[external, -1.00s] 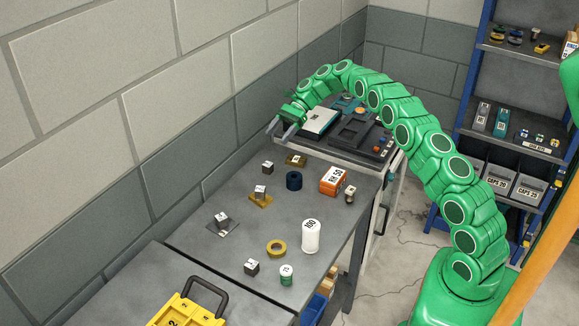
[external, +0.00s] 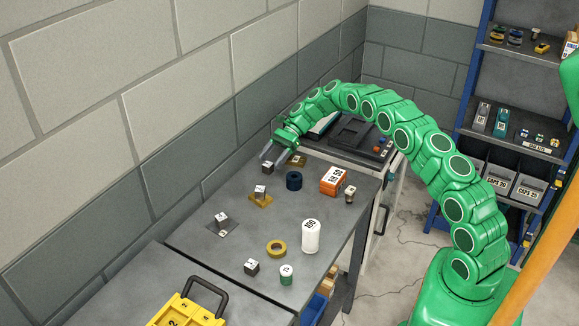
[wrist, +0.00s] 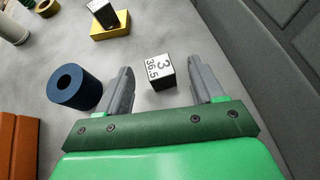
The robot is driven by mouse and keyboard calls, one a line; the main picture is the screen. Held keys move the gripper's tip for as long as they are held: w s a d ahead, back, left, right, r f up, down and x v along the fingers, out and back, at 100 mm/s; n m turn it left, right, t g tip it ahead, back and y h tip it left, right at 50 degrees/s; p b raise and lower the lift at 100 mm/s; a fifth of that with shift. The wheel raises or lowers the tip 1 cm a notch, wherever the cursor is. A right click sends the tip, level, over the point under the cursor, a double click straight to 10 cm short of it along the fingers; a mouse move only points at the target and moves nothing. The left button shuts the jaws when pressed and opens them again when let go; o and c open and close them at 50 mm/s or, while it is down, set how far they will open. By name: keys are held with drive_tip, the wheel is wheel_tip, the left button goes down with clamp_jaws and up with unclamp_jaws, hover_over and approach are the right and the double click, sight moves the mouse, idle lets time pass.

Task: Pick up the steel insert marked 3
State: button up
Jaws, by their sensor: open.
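The steel insert marked 3 (wrist: 160,72) is a small block with a white top reading "3" and "36.5". It stands on the grey bench, and in the external view it is the small block (external: 267,168) near the wall. My gripper (wrist: 158,88) is open, with one grey finger on each side of the insert and gaps to both. In the external view my gripper (external: 271,155) is low over the bench at the insert's far side. I cannot tell how far down the fingertips reach beside it.
A dark blue ring (wrist: 75,87) stands close beside the left finger. A yellow block (wrist: 110,26) with another insert (wrist: 102,13) lies beyond. An orange box (external: 333,180) and a brass-coloured block (external: 297,160) are nearby. The wall (external: 232,150) runs close along the bench.

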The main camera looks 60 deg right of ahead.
drive_tip(key=shift+a+f, duration=0.25)
drive_tip(key=shift+a, duration=0.15)
drive_tip(key=shift+c, duration=0.4)
clamp_jaws()
drive_tip(key=shift+w+r, duration=0.1)
